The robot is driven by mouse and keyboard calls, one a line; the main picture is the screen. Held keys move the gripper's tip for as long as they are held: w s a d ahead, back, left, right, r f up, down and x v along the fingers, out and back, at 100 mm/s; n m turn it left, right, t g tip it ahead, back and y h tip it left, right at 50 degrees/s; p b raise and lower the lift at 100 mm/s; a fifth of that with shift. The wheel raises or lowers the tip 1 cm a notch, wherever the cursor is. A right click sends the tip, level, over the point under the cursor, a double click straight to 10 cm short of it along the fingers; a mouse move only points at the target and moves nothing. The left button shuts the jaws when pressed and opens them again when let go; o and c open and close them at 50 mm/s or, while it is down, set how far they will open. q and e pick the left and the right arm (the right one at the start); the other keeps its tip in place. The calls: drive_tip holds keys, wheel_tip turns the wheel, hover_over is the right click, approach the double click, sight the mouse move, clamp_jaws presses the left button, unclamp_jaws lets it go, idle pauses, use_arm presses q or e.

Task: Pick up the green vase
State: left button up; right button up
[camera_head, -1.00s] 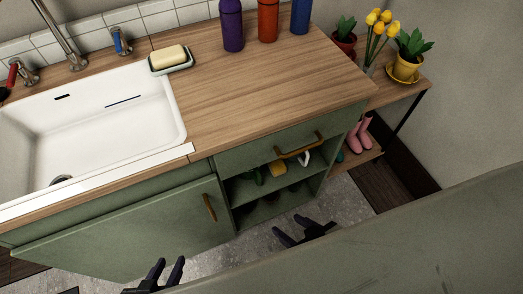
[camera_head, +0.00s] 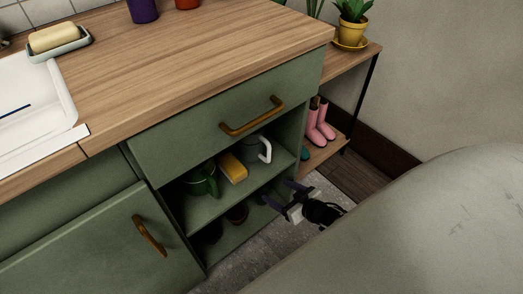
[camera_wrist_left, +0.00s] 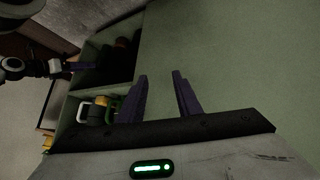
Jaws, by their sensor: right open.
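No thing that is clearly a green vase shows. A dark green vessel (camera_head: 203,184), with what looks like a looped handle, stands on the upper open shelf under the drawer; I cannot tell if it is the vase. Green also shows in the left wrist view (camera_wrist_left: 112,108), partly behind a finger. My right gripper (camera_head: 281,194) is open and empty in front of the open shelves, right of the green vessel and apart from it. My left gripper (camera_wrist_left: 159,75) is open and empty before a plain green cabinet surface; it is outside the head view.
A yellow sponge-like block (camera_head: 232,167) and a white mug (camera_head: 264,148) stand right of the green vessel. Dark round things (camera_head: 237,212) sit on the lower shelf. A drawer with a brass handle (camera_head: 251,117) is above. Pink boots (camera_head: 320,124) stand on the side rack.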

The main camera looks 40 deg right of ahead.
sight(267, 186)
drive_tip(key=b+x, duration=0.1)
drive_tip(key=x, duration=0.2)
drive_tip(key=shift+f, duration=0.1)
drive_tip(key=shift+w+a+f+b, duration=0.1)
drive_tip(key=shift+w+f+b, duration=0.1)
drive_tip(key=shift+w+b, duration=0.25)
drive_tip(key=b+x, duration=0.2)
drive_tip(key=x, duration=0.1)
drive_tip(key=shift+w+a+f+b, duration=0.1)
drive_tip(key=shift+w+a+b, duration=0.05)
drive_tip(key=shift+w+b, duration=0.25)
drive_tip(key=shift+w+f, duration=0.15)
drive_tip(key=shift+w, duration=0.3)
use_arm(q)
drive_tip(key=d, duration=0.1)
drive_tip(key=d+h, duration=0.1)
drive_tip(key=w+d+r, duration=0.1)
drive_tip(key=shift+d+m+h, duration=0.15)
drive_tip(key=shift+m+h, duration=0.15)
drive_tip(key=shift+h, duration=0.1)
use_arm(e)
drive_tip(key=c, duration=1.5)
